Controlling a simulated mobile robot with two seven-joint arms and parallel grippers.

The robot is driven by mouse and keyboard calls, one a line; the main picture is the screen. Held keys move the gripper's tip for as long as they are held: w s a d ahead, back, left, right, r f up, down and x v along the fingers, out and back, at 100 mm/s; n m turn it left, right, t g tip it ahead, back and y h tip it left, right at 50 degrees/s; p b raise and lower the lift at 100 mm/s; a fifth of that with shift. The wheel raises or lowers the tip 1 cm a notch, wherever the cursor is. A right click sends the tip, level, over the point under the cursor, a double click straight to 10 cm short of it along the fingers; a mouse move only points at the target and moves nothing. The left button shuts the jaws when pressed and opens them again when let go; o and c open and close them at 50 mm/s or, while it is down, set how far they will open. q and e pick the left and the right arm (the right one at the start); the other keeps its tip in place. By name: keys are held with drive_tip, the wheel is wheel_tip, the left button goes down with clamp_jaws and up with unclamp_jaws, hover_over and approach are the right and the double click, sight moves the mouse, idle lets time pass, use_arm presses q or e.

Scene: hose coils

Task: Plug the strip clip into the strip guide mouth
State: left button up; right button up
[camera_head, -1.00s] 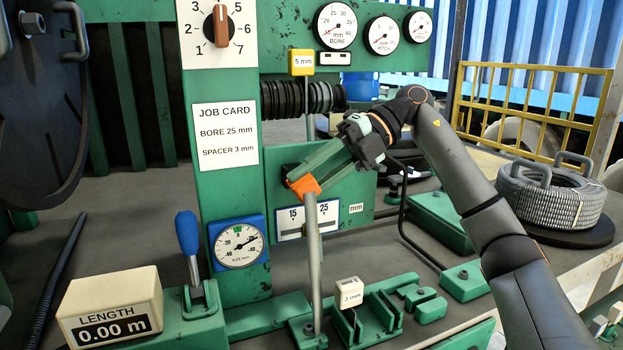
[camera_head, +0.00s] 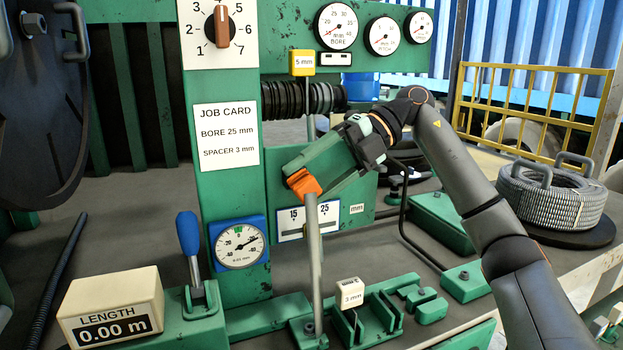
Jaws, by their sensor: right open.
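A small white block marked "3 mm" (camera_head: 350,292) stands upright on a dark stem in the green bracket (camera_head: 378,320) at the bottom centre. A yellow tag marked "5 mm" (camera_head: 301,62) sits at the top of a thin grey rod. I cannot tell for sure which part is the strip clip or the strip guide mouth. My right gripper (camera_head: 308,172) is open at the orange head (camera_head: 302,183) of a tilted grey lever, with its fingers close around or beside it; contact is unclear. My left gripper is out of view.
A 15–25 mm scale plate (camera_head: 309,220) lies behind the orange head. A blue-handled lever (camera_head: 187,233), a dial (camera_head: 239,243) and a length counter (camera_head: 110,307) stand at left. A hose coil (camera_head: 551,198) sits at right. Low green blocks (camera_head: 432,310) crowd the bench front.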

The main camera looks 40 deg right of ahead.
drive_tip(key=shift+d, duration=0.1)
drive_tip(key=shift+v, duration=1.95)
drive_tip(key=shift+d+r, duration=0.15)
drive_tip(key=shift+r, duration=0.05)
